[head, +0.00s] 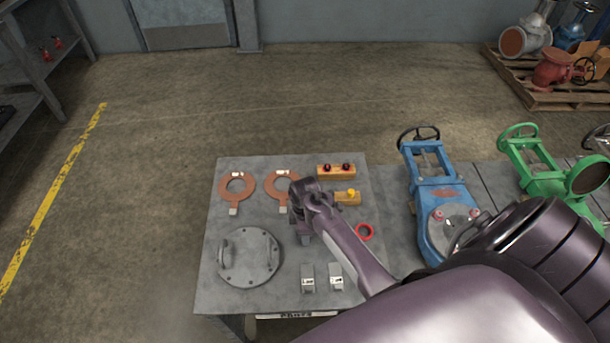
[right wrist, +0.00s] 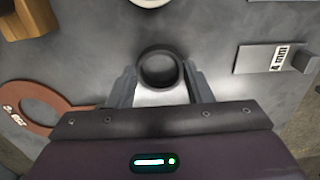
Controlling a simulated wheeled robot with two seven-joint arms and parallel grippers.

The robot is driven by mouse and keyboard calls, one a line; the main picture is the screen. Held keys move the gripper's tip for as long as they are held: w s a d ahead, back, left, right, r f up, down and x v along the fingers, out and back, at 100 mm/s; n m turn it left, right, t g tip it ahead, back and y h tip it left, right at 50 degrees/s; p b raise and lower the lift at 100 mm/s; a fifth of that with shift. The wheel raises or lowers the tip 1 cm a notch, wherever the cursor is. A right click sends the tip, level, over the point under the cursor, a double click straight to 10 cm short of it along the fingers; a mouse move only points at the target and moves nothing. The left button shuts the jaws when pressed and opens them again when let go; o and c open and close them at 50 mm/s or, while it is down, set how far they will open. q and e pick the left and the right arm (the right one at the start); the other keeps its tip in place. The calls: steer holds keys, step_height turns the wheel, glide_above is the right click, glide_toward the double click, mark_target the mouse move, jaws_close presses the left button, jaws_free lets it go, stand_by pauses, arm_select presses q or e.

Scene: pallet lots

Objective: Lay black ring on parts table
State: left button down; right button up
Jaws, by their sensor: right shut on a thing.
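The black ring (right wrist: 158,68) shows in the right wrist view, between the two fingers of my right gripper (right wrist: 160,82), which is shut on it. In the head view my right gripper (head: 306,238) points down over the middle of the grey parts table (head: 260,217). The ring cannot be made out there, behind my arm and gripper. The table top fills the background of the right wrist view. I cannot tell whether the ring touches it. My left gripper is in neither view.
On the table are copper ring plates (head: 237,187), a wooden block with red knobs (head: 336,171), one with a yellow knob (head: 345,198), a red ring (head: 364,232), a round steel cover (head: 249,257) and small labelled blocks (head: 307,279). A blue valve (head: 437,190) stands right.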

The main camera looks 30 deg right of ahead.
steer(key=shift+f, duration=0.1)
steer(key=o, duration=1)
step_height(320, 180, up, 12)
stand_by(0.6)
